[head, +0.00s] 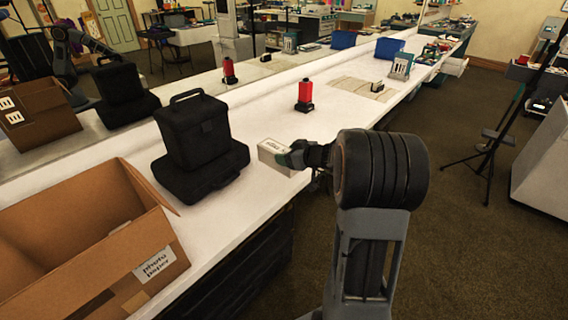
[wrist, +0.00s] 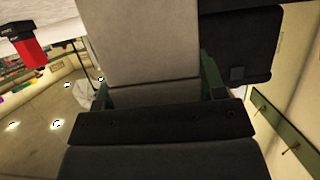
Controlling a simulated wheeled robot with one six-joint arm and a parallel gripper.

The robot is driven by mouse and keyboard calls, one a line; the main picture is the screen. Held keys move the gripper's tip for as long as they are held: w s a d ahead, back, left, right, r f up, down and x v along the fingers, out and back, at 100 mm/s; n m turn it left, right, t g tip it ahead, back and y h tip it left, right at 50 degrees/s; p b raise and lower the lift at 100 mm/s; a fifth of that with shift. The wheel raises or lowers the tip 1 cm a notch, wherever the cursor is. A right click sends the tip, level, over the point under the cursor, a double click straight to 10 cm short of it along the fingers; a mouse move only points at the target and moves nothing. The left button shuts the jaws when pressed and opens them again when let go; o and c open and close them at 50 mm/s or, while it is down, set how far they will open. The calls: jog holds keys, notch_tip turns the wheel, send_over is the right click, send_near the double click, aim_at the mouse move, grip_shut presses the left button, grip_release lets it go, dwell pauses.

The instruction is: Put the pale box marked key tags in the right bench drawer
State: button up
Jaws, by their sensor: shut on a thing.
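The pale box (head: 270,154) is in my gripper (head: 293,158), over the front edge of the white bench in the head view. Small dark print shows on its top, too small to read surely. In the wrist view the pale box (wrist: 153,42) fills the space between the fingers of my gripper (wrist: 158,90), which is shut on it. Dark fronts (head: 243,268) show below the bench edge in the head view; I cannot tell whether the right bench drawer is among them or whether it is open.
An open cardboard carton (head: 95,225) labelled photo paper and stacked black cases (head: 195,145) stand left on the bench (head: 255,110). A red-and-black item (head: 305,97) stands behind the box. A mirror runs along the bench's back. A black tripod (head: 492,135) stands on the floor at right.

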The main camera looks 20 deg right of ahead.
jog(key=w+f, duration=0.2)
jog(key=f, duration=0.1)
jog(key=shift+w+d, duration=0.1)
jog(key=shift+w, duration=0.2)
jog(key=shift+w+f+p, duration=0.1)
jog(key=shift+f+p, duration=0.3)
jog(key=shift+f, duration=1.2)
jog(key=shift+f+b, duration=0.2)
jog(key=shift+b, duration=0.25)
jog(key=o, duration=1.2)
